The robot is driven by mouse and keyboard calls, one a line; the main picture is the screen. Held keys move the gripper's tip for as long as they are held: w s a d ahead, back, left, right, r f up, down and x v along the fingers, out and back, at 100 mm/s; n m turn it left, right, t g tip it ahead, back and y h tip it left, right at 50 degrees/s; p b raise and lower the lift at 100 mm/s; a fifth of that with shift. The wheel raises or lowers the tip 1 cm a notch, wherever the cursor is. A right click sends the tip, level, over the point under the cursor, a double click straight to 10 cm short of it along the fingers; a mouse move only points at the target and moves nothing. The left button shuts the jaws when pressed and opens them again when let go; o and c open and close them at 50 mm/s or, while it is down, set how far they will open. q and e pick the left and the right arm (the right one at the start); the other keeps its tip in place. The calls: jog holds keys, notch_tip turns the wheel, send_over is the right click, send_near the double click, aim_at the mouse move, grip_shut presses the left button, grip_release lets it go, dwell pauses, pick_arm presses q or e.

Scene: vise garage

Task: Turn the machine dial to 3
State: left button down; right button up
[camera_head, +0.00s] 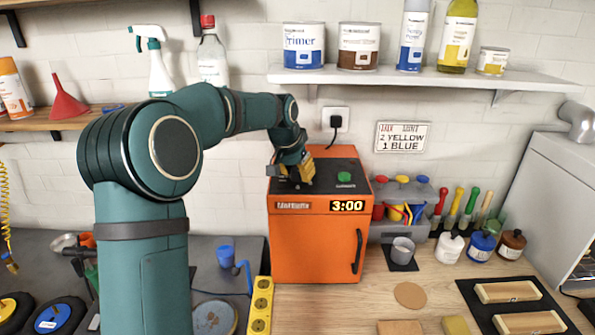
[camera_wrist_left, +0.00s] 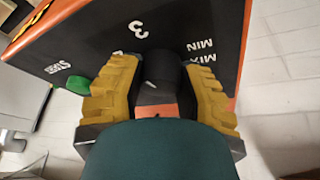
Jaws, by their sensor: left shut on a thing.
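The orange machine (camera_head: 315,245) stands on the wooden worktop, with a black top panel and a lit display (camera_head: 348,206) reading 3:00. A green button (camera_head: 344,176) sits on the panel. My left gripper (camera_head: 305,168) reaches down onto the panel from the left. In the left wrist view its yellow fingers are shut on the black dial (camera_wrist_left: 158,75), one on each side. The printed 3 (camera_wrist_left: 138,29) shows just beyond the dial, with "MIX MIN" (camera_wrist_left: 201,50) to its right. The dial's pointer is largely hidden by the fingers. My right gripper is not in view.
A shelf (camera_head: 420,77) with cans and bottles hangs above and behind the machine. A grey rack with colourful tools (camera_head: 401,197) stands right of it. A yellow power strip (camera_head: 261,305) lies at its front left. Small jars and wooden blocks stand on the right worktop.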

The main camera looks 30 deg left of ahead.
pick_arm(q)
jog(key=shift+m+h+p, duration=0.5)
jog(key=shift+m, duration=0.7)
jog(key=c, duration=0.6)
grip_release()
jog(key=shift+f, duration=0.1)
jog(key=shift+o, duration=0.2)
jog(key=v, duration=1.2)
jog(key=shift+w, duration=0.15)
